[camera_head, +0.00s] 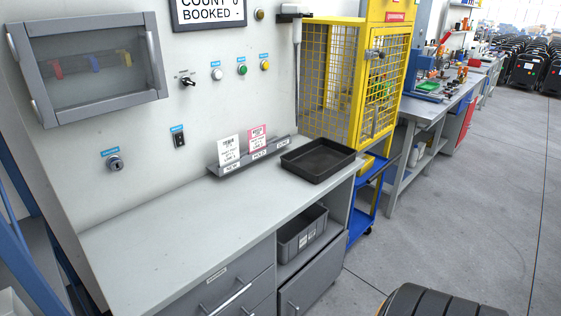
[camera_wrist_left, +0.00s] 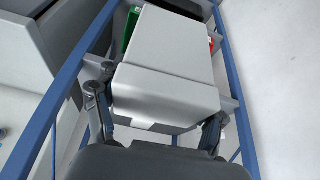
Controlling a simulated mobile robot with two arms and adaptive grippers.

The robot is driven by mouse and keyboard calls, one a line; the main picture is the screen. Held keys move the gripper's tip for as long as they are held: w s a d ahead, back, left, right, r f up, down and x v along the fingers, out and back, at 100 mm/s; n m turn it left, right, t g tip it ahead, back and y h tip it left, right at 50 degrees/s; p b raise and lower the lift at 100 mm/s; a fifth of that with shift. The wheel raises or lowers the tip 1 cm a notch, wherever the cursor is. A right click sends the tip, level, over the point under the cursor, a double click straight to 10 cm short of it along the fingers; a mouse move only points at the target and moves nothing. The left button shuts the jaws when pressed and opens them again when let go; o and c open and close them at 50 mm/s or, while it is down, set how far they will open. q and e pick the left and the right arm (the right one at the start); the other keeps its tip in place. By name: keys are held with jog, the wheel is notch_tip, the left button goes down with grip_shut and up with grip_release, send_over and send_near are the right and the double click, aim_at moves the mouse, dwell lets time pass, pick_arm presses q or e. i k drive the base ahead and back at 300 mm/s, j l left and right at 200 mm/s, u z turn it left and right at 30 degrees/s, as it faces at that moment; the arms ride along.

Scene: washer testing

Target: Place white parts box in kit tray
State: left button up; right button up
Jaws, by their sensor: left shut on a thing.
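In the left wrist view my left gripper (camera_wrist_left: 156,118) is shut on a white box (camera_wrist_left: 165,85), with one finger on either side of it. The box's far end and underside are hidden. In the head view a black, shallow tray (camera_head: 318,152), which looks like the kit tray, lies on the grey workbench near its far right end. It looks empty. Neither gripper nor the white box shows in the head view.
The workbench top (camera_head: 190,220) is clear in front of the tray. A ledge with cards (camera_head: 250,157) stands behind the tray. A grey bin (camera_head: 302,235) sits on the shelf below. A yellow mesh cage (camera_head: 340,85) stands beyond. Blue frame bars (camera_wrist_left: 65,85) surround the held box in the wrist view.

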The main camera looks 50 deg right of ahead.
aim_at(319, 162)
jog(key=k+z, duration=0.35)
jog(key=k+l+z, duration=0.1)
jog(key=z, duration=0.3)
jog(key=i+l+z, duration=0.2)
jog(key=z, duration=0.25)
jog(key=i+l+z, duration=0.2)
jog(key=z, duration=0.3)
jog(key=i+l+z, duration=0.2)
jog(key=z, duration=0.25)
jog(key=i+j, duration=0.1)
jog(key=i, duration=0.4)
jog(key=i+j, duration=0.15)
jog(key=i, duration=0.35)
jog(key=i+j, duration=0.1)
jog(key=i, duration=0.4)
